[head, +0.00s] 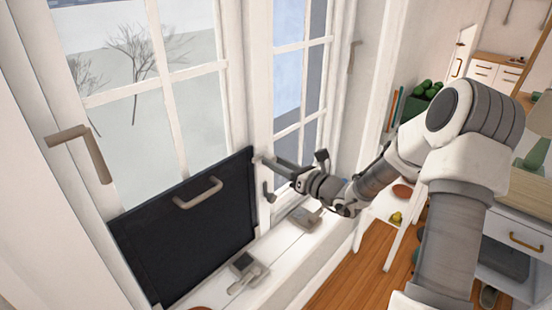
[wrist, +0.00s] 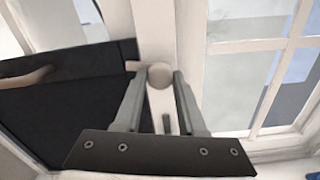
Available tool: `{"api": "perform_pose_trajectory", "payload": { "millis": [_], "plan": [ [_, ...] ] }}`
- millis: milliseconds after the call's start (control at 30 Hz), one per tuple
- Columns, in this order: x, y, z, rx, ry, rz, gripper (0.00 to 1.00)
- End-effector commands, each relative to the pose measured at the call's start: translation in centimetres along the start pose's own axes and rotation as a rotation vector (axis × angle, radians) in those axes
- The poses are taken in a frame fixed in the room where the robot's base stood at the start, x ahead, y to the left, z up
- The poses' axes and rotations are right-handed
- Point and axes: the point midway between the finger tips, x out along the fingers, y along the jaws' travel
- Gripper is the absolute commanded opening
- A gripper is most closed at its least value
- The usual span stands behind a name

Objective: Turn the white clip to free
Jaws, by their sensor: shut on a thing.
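The white clip (wrist: 159,76) is on the white window post at the upper right corner of a black panel (head: 185,235). In the wrist view it shows as a round pale knob, with a small pale tab (wrist: 133,66) beside it toward the panel's edge. My gripper (head: 268,161) reaches in from the right. Its two fingers (wrist: 158,77) stand on either side of the knob and are shut on it. In the head view the fingers mostly hide the clip. The black panel, with a beige handle (head: 198,194), stands upright against the lower left window.
A small grey hook (head: 268,192) sits on the post just below my fingers. The white sill (head: 275,242) holds a grey latch-like piece (head: 243,265) and another (head: 305,217). A beige window handle (head: 85,148) is at far left. A white shelf with plants stands behind my arm.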

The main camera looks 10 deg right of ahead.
Motion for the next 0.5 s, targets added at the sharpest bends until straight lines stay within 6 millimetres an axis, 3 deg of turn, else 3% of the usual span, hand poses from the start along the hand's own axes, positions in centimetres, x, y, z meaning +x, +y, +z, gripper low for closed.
{"api": "perform_pose_trajectory", "payload": {
  "millis": [500],
  "plan": [
    [-0.03,0.23,0.68,0.466,0.002,-0.001,0.00]
  ]
}}
